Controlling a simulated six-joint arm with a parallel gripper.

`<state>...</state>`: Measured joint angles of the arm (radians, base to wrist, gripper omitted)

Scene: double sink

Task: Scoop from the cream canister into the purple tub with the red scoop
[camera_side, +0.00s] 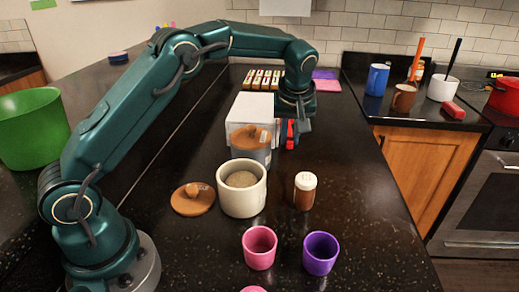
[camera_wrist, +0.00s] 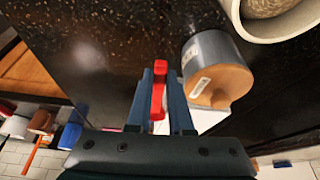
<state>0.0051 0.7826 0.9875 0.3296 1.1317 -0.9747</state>
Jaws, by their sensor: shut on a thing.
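The cream canister (camera_side: 243,207) stands open on the dark counter, with pale grainy contents inside; part of it shows at the top right of the wrist view (camera_wrist: 270,38). The purple tub (camera_side: 320,256) stands open and upright in front, to the right. My gripper (camera_side: 291,124) is behind and to the right of the canister, pointing down. In the wrist view, my gripper (camera_wrist: 160,78) is shut on the red scoop (camera_wrist: 158,90), which is between the fingers. The scoop's red part (camera_side: 290,135) also shows below the fingers in the side view. I cannot make out its bowl.
A grey canister with a brown lid (camera_side: 250,140) stands beside my gripper. A white box (camera_side: 246,108) is behind it. A brown lid (camera_side: 192,199) lies left of the cream canister. A white-capped jar (camera_side: 305,192) and pink tub (camera_side: 259,250) stand nearby.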

